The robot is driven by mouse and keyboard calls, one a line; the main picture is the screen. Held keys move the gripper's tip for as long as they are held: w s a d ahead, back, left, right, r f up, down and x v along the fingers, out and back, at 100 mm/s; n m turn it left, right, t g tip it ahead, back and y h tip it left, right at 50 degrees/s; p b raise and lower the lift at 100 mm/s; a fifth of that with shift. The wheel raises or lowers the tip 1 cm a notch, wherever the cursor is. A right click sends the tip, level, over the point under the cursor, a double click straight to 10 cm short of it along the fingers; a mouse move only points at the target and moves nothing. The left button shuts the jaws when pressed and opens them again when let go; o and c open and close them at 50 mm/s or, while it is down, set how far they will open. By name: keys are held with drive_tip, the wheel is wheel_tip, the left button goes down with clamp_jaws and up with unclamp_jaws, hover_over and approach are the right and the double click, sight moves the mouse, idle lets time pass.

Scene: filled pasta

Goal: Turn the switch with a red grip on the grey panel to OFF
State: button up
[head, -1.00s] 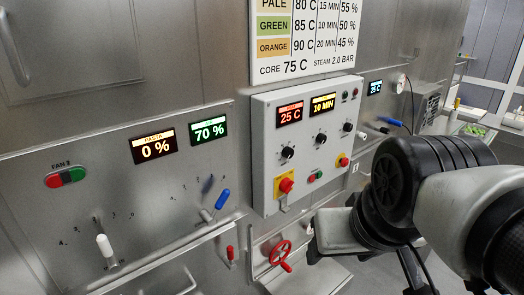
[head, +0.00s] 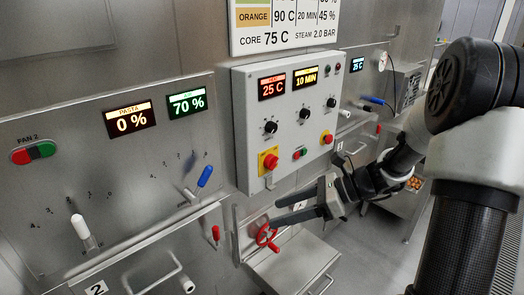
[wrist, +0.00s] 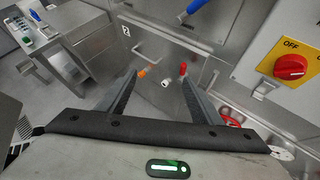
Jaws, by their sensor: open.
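The switch with a red grip (head: 270,162) sits on a yellow plate at the lower left of the grey panel (head: 243,130). In the wrist view the red grip (wrist: 290,67) is at the right edge, with OFF readable on the plate at its upper left. Further lettering is cut off at the right, and I cannot tell which way the grip points. My gripper (head: 274,212) is open and empty below the panel, its fingers pointing left in the head view. In the wrist view the fingers (wrist: 158,80) are spread, apart from the switch.
A red handwheel (head: 266,235) is just below my fingers. Blue (head: 205,176), white (head: 80,227) and small red (head: 216,234) levers are to the left. A metal box (head: 300,262) stands below.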

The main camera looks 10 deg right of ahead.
drive_tip(key=w+d+f+m+t+y, duration=0.2)
drive_tip(key=w+d+m+t, duration=0.3)
drive_tip(key=w+d+m, duration=0.3)
drive_tip(key=m+t+h, duration=0.2)
drive_tip(key=m+t, duration=0.3)
drive_tip(key=m, duration=0.3)
approach(276, 164)
drive_tip(key=p+x, duration=0.1)
drive_tip(key=x, duration=0.8)
drive_tip(key=shift+w+a+f, duration=0.1)
drive_tip(key=shift+a, duration=0.05)
drive_tip(key=c, duration=1.1)
